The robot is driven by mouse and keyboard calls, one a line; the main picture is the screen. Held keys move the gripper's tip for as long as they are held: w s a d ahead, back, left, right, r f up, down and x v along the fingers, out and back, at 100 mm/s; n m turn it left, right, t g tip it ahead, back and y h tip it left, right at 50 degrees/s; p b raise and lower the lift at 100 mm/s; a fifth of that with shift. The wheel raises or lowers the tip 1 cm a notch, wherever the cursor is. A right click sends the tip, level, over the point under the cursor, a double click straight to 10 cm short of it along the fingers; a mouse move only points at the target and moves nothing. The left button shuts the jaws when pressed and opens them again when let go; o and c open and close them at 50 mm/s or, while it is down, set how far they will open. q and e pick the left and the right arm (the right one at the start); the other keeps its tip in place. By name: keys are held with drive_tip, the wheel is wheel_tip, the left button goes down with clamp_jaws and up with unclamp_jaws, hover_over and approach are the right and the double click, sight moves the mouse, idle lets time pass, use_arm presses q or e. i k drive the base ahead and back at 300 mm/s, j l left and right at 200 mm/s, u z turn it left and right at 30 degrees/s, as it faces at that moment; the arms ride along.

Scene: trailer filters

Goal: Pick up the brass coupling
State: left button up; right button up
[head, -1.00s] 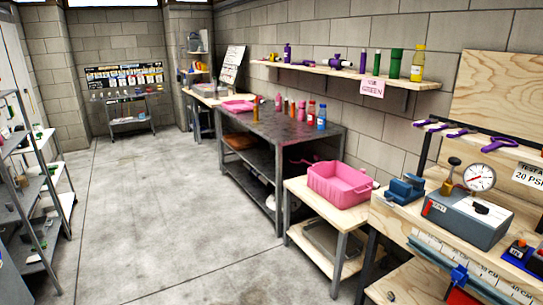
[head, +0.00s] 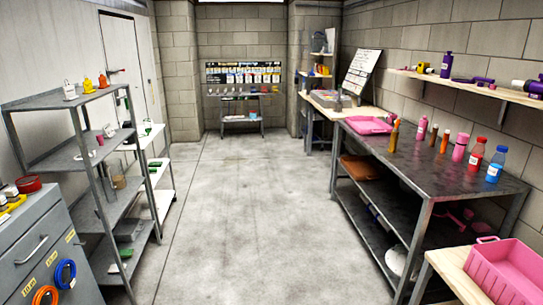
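I cannot make out a brass coupling for certain in the head view. Small yellow-orange items (head: 88,86) stand on the top shelf of the grey rack at the left, too small to identify. An orange-brown upright piece (head: 394,137) stands on the dark metal table at the right, and I cannot tell that it is a coupling. Neither of my grippers is in view.
A grey rack (head: 62,157) and a grey drawer cabinet (head: 22,262) line the left. The dark metal table (head: 425,178) and a low wooden table with a pink tub (head: 508,270) line the right. The concrete floor (head: 225,220) between them is clear.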

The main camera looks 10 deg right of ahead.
sight(393, 141)
drive_tip(key=i+z, duration=0.15)
drive_tip(key=i, duration=0.35)
drive_tip(key=i+z, duration=0.15)
drive_tip(key=i, duration=0.3)
drive_tip(key=i+j+z, duration=0.15)
drive_tip(key=i, duration=0.35)
drive_tip(key=i+j+z, duration=0.15)
drive_tip(key=i, duration=0.3)
